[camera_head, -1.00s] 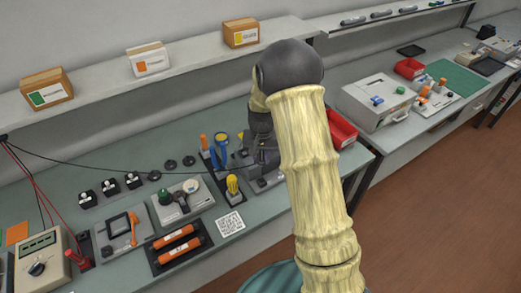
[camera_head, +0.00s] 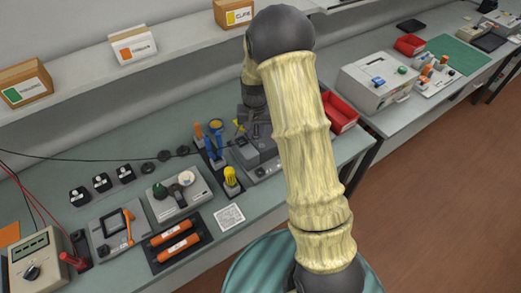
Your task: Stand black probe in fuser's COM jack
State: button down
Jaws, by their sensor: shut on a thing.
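My gripper (camera_head: 256,126) is dark and sits past the bend of my pale arm, over a dark grey unit that I take to be the fuser (camera_head: 262,170). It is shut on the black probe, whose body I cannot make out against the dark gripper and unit. The probe's thin black cable (camera_head: 100,159) runs from the left edge across the bench toward my gripper. The COM jack cannot be picked out, and I cannot tell whether the probe tip touches it. A beige meter (camera_head: 38,262) with a dial stands at the lower left.
A tool holder with orange, blue and yellow handles (camera_head: 216,142) stands left of the fuser. A red bin (camera_head: 340,113) is behind my arm to the right. Orange toner cartridges (camera_head: 172,235) lie in a black tray in front. A red probe (camera_head: 73,260) is beside the meter.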

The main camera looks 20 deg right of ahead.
jog(key=s+f+n+p, duration=0.2)
jog(key=s+n, duration=0.4)
jog(key=n, duration=0.3)
jog(key=shift+f+n+p, duration=0.35)
jog(key=shift+f+n, duration=0.05)
jog(key=shift+a+f, duration=0.1)
jog(key=shift+f, duration=0.05)
jog(key=shift+f+b, duration=3.15)
jog(key=shift+f, duration=1)
jog(key=shift+s, duration=0.1)
jog(key=shift+f, duration=0.15)
